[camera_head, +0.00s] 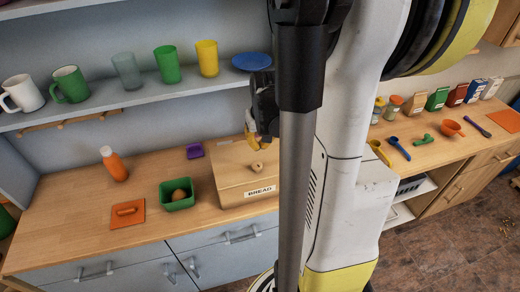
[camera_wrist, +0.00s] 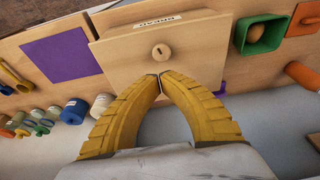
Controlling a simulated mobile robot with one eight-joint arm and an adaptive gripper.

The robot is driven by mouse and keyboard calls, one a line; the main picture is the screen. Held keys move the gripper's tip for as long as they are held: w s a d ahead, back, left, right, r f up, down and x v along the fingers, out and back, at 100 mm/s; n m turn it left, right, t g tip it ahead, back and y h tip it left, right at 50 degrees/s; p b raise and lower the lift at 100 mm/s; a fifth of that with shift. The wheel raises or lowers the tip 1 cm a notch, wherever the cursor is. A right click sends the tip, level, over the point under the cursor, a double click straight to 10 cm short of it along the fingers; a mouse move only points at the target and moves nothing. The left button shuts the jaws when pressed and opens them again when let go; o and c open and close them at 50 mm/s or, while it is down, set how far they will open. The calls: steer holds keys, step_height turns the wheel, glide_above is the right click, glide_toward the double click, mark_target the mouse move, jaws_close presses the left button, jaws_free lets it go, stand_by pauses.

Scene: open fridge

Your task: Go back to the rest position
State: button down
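My gripper (camera_wrist: 160,77) shows in the wrist view as two ridged yellow fingers curving in until their tips meet. They are shut with nothing seen between them. In the head view my gripper (camera_head: 250,130) hangs above the wooden bread box (camera_head: 240,188), partly hidden behind my own arm. The bread box also fills the middle of the wrist view (camera_wrist: 200,48), with its round knob (camera_wrist: 161,51) just beyond the fingertips. The knob appears free of the fingers.
A shelf with mugs (camera_head: 70,85), coloured cups (camera_head: 167,65) and a blue plate (camera_head: 252,61) is above the counter. Jars and spice packets (camera_head: 437,99) line the right counter.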

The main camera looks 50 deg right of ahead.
steer(key=v, duration=0.5)
steer(key=shift+s+a+r+p, duration=0.1)
steer(key=shift+a+p, duration=0.1)
steer(key=shift+p, duration=0.2)
steer(key=s+a+f+n+t+b, duration=0.1)
steer(key=a+f+n+t+b, duration=0.1)
steer(key=a+b, duration=0.6)
steer(key=s+a+f+n+t+y+b, duration=0.1)
steer(key=a+f+n+b, duration=0.3)
steer(key=a, duration=1.5)
step_height(320, 180, down, 3)
steer(key=t+b, duration=0.1)
steer(key=b, duration=0.4)
steer(key=shift+s+t, duration=0.25)
steer(key=shift+t, duration=0.15)
